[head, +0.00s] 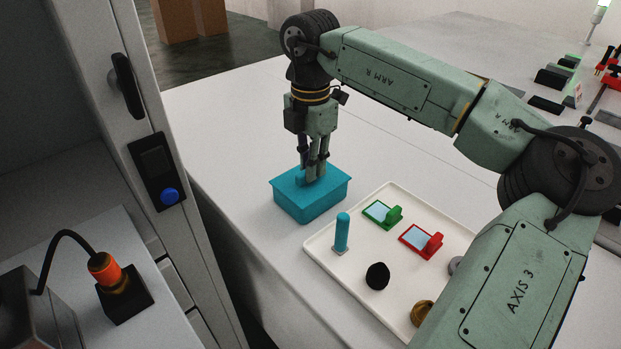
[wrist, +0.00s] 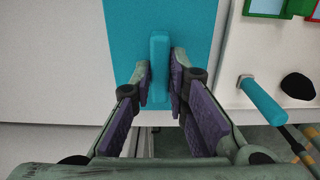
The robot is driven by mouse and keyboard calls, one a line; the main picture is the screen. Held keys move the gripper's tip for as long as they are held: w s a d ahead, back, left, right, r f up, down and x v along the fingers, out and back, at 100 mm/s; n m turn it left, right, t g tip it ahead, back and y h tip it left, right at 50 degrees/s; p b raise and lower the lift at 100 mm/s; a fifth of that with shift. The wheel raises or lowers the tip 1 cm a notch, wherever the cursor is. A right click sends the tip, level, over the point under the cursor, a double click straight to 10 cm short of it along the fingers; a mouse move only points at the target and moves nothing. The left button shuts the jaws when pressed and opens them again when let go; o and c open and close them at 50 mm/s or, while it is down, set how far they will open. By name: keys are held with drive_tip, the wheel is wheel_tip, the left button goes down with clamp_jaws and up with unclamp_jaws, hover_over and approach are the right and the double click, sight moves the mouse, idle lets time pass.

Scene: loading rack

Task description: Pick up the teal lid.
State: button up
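The teal lid (head: 330,182) lies level on a teal box (head: 312,207) on the white table, with no gap showing between them. Its upright bar handle (wrist: 159,65) stands in the middle of the lid in the wrist view. My gripper (head: 314,176) points straight down over the lid. The fingers hide part of the handle in the head view.
A white tray (head: 345,262) sits right of the box, holding a teal peg (head: 342,232), a green-framed piece (head: 382,213), a red-framed piece (head: 421,239) and a black knob (head: 377,276). A grey door post (head: 165,110) stands left. The table behind the box is clear.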

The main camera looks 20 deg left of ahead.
clamp_jaws()
wheel_tip(320, 180, up, 14)
idle(1.1)
drive_tip(key=shift+f, duration=0.1)
idle(0.4)
